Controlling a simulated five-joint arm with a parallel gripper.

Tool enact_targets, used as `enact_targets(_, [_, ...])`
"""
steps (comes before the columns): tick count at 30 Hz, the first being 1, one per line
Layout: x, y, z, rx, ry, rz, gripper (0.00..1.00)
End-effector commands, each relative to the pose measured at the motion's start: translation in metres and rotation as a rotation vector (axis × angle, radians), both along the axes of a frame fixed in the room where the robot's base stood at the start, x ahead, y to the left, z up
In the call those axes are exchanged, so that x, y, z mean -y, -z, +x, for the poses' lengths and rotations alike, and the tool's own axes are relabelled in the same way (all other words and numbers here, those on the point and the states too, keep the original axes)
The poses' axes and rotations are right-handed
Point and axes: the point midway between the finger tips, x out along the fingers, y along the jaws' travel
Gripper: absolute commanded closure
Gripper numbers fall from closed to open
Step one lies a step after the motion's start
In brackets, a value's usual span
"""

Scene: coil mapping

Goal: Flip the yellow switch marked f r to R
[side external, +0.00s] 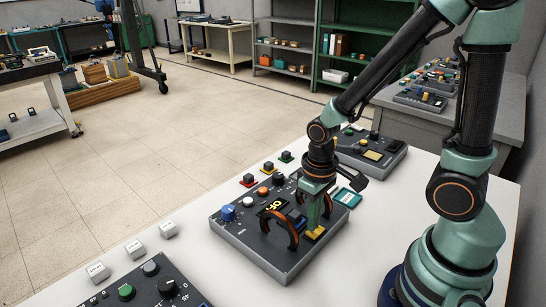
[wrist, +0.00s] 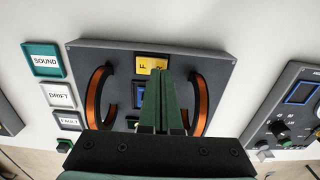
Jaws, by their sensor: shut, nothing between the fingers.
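The yellow switch (wrist: 144,66) sits near the edge of a dark grey panel (wrist: 200,56), marked F on its left part; its other mark is mostly hidden by my fingers. In the side external view the yellow switch (side external: 318,232) is on the panel (side external: 283,265). My gripper (side external: 313,226) points down with its fingers shut and empty. The fingertips are at or just above the switch; I cannot tell if they touch it. In the wrist view my gripper (wrist: 164,76) covers the switch's right part. Its tilt is unclear.
Two orange-brown coil arches stand on either side of my fingers: one on the left (wrist: 95,98), one on the right (wrist: 201,104). Blocks marked SOUND (wrist: 43,62), DRIFT (wrist: 60,95) and FAULT (wrist: 69,121) lie beside the panel. Another panel (wrist: 290,100) stands at the right.

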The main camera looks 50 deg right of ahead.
Motion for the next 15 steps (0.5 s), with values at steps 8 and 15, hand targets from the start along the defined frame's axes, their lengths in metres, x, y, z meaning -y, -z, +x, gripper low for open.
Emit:
enact_targets(8, [0.0,0.0042,-0.0003,-0.002,0.0,0.0,1.0])
enact_targets(15, [0.0,0.0074,-0.0001,-0.001,0.0,0.0,1.0])
